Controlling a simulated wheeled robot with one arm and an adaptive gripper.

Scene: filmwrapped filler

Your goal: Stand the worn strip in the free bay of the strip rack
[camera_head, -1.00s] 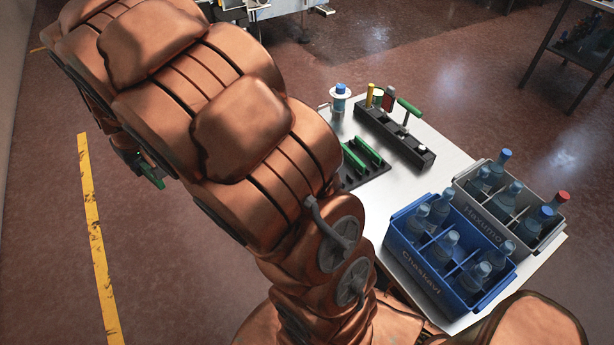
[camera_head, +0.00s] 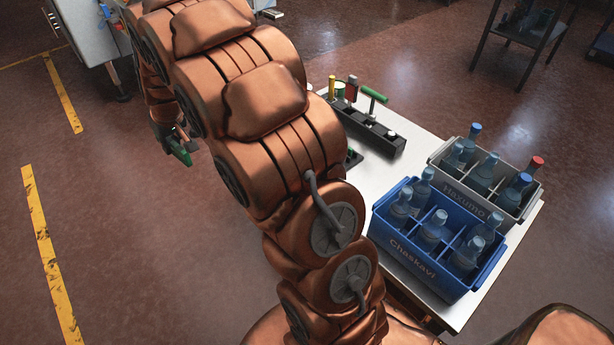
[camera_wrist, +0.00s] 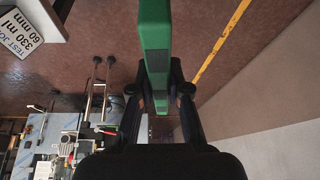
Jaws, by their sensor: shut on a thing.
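My gripper (camera_wrist: 157,98) is shut on a green strip (camera_wrist: 152,45), which extends away from the fingers in the wrist view. In the head view the strip (camera_head: 180,153) and my gripper are out over the floor, left of my arm and well away from the table. A dark rack (camera_head: 352,157) on the white table is almost wholly hidden behind my arm; its bays cannot be seen now.
The white table (camera_head: 442,314) carries a blue crate (camera_head: 412,256) and a grey crate (camera_head: 480,203) of bottles. A long black holder (camera_head: 375,134) with upright tools stands behind. In the wrist view, a sign (camera_wrist: 20,32) and equipment (camera_wrist: 50,140) show at left.

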